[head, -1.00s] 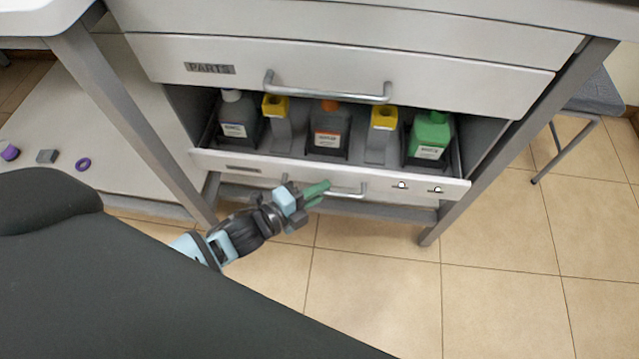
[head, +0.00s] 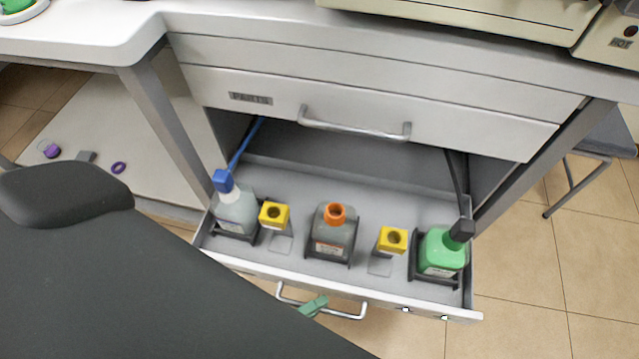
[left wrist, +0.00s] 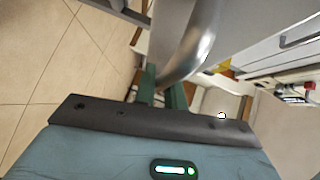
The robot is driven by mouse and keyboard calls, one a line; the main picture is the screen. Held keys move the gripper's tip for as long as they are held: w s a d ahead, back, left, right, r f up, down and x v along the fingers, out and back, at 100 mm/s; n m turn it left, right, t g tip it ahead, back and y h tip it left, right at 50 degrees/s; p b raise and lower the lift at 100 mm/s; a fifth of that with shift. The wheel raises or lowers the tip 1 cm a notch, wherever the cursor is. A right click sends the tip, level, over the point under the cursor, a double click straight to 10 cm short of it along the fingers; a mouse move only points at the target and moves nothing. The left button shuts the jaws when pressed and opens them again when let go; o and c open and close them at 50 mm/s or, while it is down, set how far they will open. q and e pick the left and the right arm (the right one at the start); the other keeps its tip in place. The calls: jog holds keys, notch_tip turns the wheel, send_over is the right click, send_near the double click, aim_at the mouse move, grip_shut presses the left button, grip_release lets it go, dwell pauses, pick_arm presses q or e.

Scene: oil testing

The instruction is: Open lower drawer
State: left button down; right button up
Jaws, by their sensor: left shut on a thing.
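The lower drawer (head: 380,293) is pulled well out in the head view. Its front bar handle (head: 345,316) faces me. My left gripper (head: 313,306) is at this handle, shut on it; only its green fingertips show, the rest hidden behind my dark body. In the left wrist view the metal handle (left wrist: 192,45) runs between the green fingers (left wrist: 162,90). Inside the drawer stand a bottle with a blue cap (head: 234,207), a grey bottle with an orange cap (head: 333,233), a green bottle (head: 441,250) and two yellow-topped holders (head: 274,214). My right gripper is not in view.
The upper drawer marked PARTS (head: 360,105) is closed above. Table legs (head: 180,125) stand at both sides. A purple ring (head: 119,168) and small parts lie on a low board at left. Tiled floor (head: 540,270) is free at right.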

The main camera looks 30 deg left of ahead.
pick_arm(q)
jog(key=shift+s+d, duration=0.15)
jog(key=shift+s, duration=0.55)
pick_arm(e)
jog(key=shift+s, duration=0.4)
pick_arm(q)
jog(key=c, duration=1.5)
grip_release()
jog(key=shift+r, duration=0.1)
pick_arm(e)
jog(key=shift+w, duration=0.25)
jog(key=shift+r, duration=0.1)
